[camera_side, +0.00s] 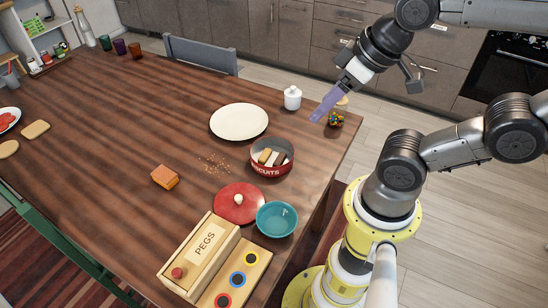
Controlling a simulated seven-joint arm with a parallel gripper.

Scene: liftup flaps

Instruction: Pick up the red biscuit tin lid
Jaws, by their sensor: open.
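The red biscuit tin lid (232,206) lies flat on the wooden table, with a pale round knob (238,199) on top. The open red biscuit tin (272,158), marked "BISCUITS", stands just behind it and to the right, with a few biscuits inside. My gripper (318,119) has purple-tinted fingers and is open. It is held above the table's right part, well behind and to the right of the lid, near the jar of coloured sweets. Nothing shows between its fingers.
A teal bowl (277,219) stands close against the lid's right side. A wooden box marked "PEGS" (203,245) is in front of the lid. A white plate (239,121), a white lidded pot (292,98), a sweets jar (336,119) and an orange block (165,177) stand around.

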